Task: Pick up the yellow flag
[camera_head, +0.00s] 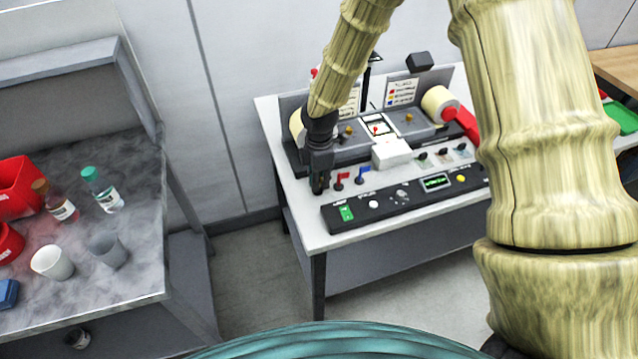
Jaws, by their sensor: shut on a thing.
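My gripper (319,190) points down at the front left of the label rewinder's table. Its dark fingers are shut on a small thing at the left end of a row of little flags. The fingers hide this thing, and I see no yellow flag elsewhere, so I take it to be the yellow flag. A red flag (341,177) and a blue flag (362,171) stand just right of the gripper on small dark bases. I cannot tell whether the held thing is off the table.
A black control panel (400,199) lies along the table's front edge. The rewinder has a right label roll (437,104) and a white box (391,153). A grey bench (130,260) at left carries bottles, cups and red bins. My arm blocks the right side.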

